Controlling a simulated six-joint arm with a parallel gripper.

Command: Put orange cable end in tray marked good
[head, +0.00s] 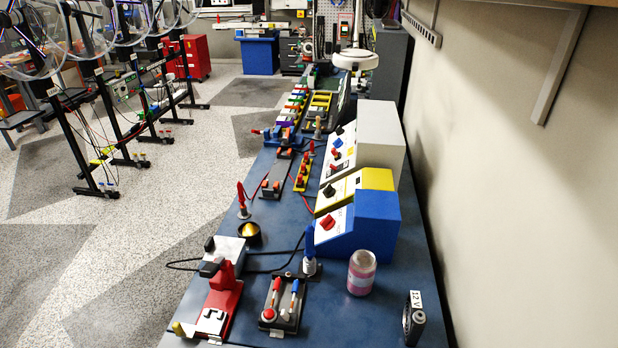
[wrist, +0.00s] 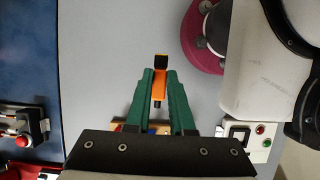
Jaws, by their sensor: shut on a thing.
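My gripper (wrist: 160,78) shows in the wrist view with its two green fingers closed around an orange cable end (wrist: 159,86). The cable end has a black tip that sticks out beyond the fingertips. It is over a plain grey surface, and I cannot tell its height. My gripper and the cable end cannot be made out in the head view. I cannot pick out a tray marked good in either view.
In the wrist view, a magenta round base (wrist: 197,45) lies right of the fingertips and a red-button box (wrist: 24,136) at left. In the head view, a long blue bench (head: 385,285) carries a blue-and-yellow control box (head: 375,225), a pink jar (head: 361,274) and several fixtures.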

